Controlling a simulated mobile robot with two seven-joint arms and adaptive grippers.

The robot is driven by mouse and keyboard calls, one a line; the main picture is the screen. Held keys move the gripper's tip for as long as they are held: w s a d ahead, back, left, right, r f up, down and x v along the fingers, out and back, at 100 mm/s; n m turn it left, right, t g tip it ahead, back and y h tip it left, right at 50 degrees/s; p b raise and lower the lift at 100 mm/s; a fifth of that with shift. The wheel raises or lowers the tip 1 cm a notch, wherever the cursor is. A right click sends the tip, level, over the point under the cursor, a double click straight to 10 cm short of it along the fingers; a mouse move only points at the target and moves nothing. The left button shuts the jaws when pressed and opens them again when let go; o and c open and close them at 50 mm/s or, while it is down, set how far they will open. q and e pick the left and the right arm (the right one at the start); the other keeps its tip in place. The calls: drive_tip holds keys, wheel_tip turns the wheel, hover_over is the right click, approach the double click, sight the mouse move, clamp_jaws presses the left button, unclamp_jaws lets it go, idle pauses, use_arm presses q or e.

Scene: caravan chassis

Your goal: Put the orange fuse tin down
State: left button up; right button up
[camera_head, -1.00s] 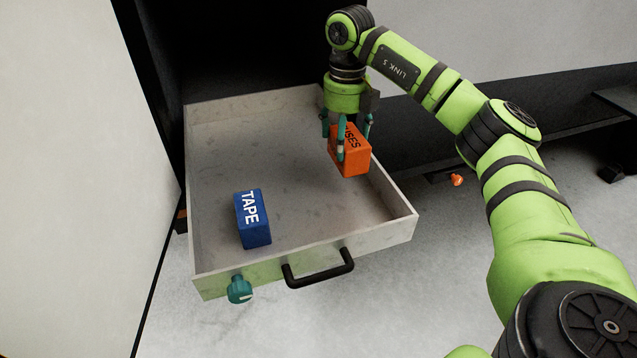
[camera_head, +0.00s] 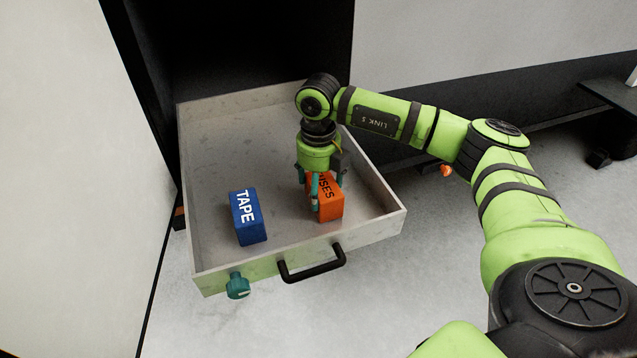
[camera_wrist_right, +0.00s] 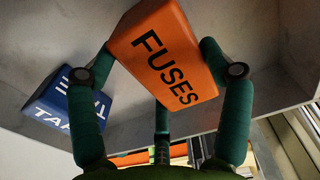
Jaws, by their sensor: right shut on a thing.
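The orange fuse tin (camera_head: 330,205), marked FUSES, is inside the open drawer (camera_head: 368,232), right of the blue tape box. My right gripper (camera_head: 316,195) comes down from above and is shut on the tin. In the right wrist view the orange tin (camera_wrist_right: 165,55) sits between the green fingers. Its underside is hidden, so I cannot tell whether it touches the drawer floor. My left gripper is not in view.
The blue tape box (camera_head: 248,217) stands in the drawer's left front part. The drawer floor behind the boxes is clear.

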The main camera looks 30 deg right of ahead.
drive_tip(key=shift+f, duration=0.2)
drive_tip(key=o, duration=1.3)
drive_tip(key=shift+c, duration=0.2)
drive_tip(key=shift+r, duration=0.1)
drive_tip(key=shift+r, duration=0.45)
wheel_tip(320, 180, up, 11)
drive_tip(key=b, duration=0.3)
drive_tip(key=shift+r, duration=0.2)
